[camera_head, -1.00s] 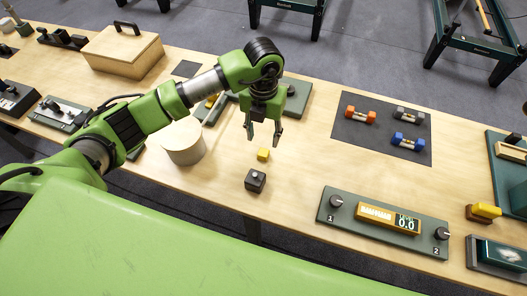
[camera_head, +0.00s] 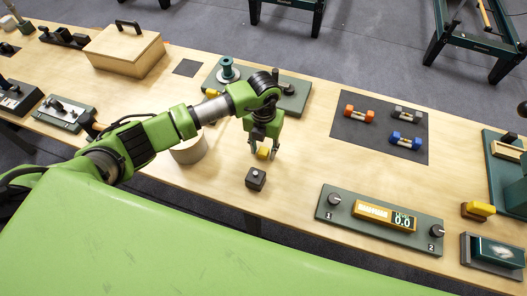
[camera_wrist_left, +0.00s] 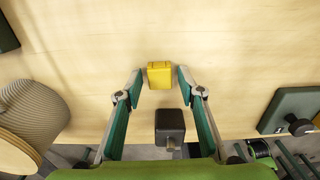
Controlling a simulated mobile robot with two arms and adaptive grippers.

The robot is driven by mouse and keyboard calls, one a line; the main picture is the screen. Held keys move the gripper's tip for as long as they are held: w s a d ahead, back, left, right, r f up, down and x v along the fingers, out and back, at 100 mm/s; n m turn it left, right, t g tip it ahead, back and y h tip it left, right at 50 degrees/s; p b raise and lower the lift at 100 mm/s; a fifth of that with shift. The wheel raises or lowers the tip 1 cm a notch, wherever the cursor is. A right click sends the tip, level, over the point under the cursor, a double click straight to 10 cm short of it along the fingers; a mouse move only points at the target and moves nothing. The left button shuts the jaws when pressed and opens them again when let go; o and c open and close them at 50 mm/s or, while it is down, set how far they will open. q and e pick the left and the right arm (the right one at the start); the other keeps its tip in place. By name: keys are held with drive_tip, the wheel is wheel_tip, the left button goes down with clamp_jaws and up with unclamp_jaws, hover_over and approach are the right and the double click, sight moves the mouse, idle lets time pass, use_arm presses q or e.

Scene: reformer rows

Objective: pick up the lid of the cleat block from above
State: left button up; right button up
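A small yellow block (camera_head: 263,152) sits on the table. It also shows in the left wrist view (camera_wrist_left: 159,75). I cannot tell for sure whether it is the lid of the cleat block. My left gripper (camera_head: 263,155) points down over it, open, with one fingertip on either side. In the left wrist view a gap shows between each fingertip and the yellow block. A small dark block with a light knob on top (camera_head: 255,179) stands apart from it, nearer the table's front edge; it also shows in the left wrist view (camera_wrist_left: 170,126). My right gripper is not in view.
A round wooden drum (camera_head: 188,150) stands to the left, partly behind my arm. A green board with a spool (camera_head: 292,104) lies behind the gripper. A panel with knobs and a display (camera_head: 335,220) and a dark mat with dumbbells (camera_head: 375,148) are to the right.

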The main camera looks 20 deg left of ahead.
sight(263, 150)
use_arm(q)
drive_tip(key=c, duration=0.5)
drive_tip(key=shift+c, duration=0.2)
drive_tip(key=shift+r, duration=0.15)
drive_tip(key=shift+w+r, duration=0.1)
drive_tip(key=shift+r, duration=0.1)
wheel_tip(263, 150, up, 2)
drive_tip(key=shift+r+b, duration=0.25)
drive_tip(key=shift+b, duration=0.65)
drive_tip(key=s+a+r+b, duration=0.3)
drive_tip(key=s+a+r, duration=0.5)
drive_tip(key=s+r, duration=0.2)
drive_tip(key=shift+s+a, duration=0.35)
drive_tip(key=shift+s, duration=0.25)
